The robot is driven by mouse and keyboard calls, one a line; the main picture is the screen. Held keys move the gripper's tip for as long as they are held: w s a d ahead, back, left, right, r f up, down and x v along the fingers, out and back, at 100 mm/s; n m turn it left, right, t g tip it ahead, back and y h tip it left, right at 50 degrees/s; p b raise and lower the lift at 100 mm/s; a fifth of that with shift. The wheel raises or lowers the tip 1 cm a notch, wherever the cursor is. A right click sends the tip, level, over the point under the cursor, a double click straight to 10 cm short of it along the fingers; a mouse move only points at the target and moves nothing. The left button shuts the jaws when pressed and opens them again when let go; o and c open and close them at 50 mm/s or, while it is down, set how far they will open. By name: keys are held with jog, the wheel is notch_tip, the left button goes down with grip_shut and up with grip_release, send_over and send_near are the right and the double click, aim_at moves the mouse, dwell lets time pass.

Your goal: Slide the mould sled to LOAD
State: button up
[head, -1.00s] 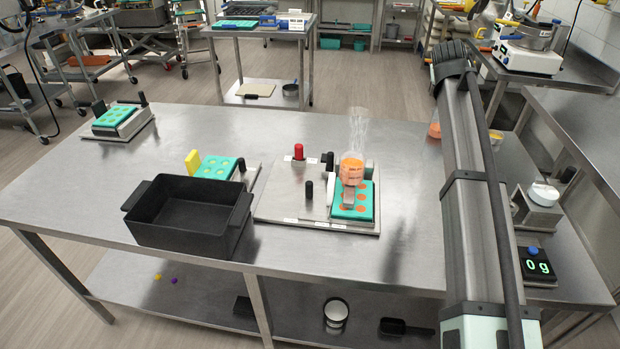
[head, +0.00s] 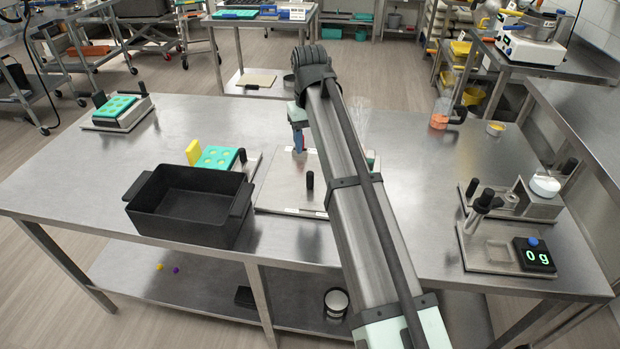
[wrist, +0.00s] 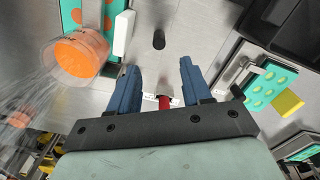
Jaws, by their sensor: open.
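My gripper (head: 298,145) is open and empty above the back of the depositor's metal plate (head: 282,190). In the wrist view its two blue fingers (wrist: 158,68) point down, and a red knob (wrist: 165,102) shows between them. The teal mould (wrist: 91,14) with orange-filled cavities lies left of the fingers, beside a white block (wrist: 125,28). A clear hopper of orange mix (wrist: 78,56) stands beside it. A black post (head: 310,180) stands on the plate, apart from the gripper. My arm hides most of the mould and hopper in the head view. The plate's labels are unreadable.
A black bin (head: 190,205) stands left of the plate. The table's left side is mostly clear.

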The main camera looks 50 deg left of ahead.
aim_at(310, 172)
notch_tip(310, 172, down, 13)
jog(key=shift+w+r, duration=0.1)
jog(key=shift+r, duration=0.05)
dwell(0.4)
grip_shut()
dwell(0.4)
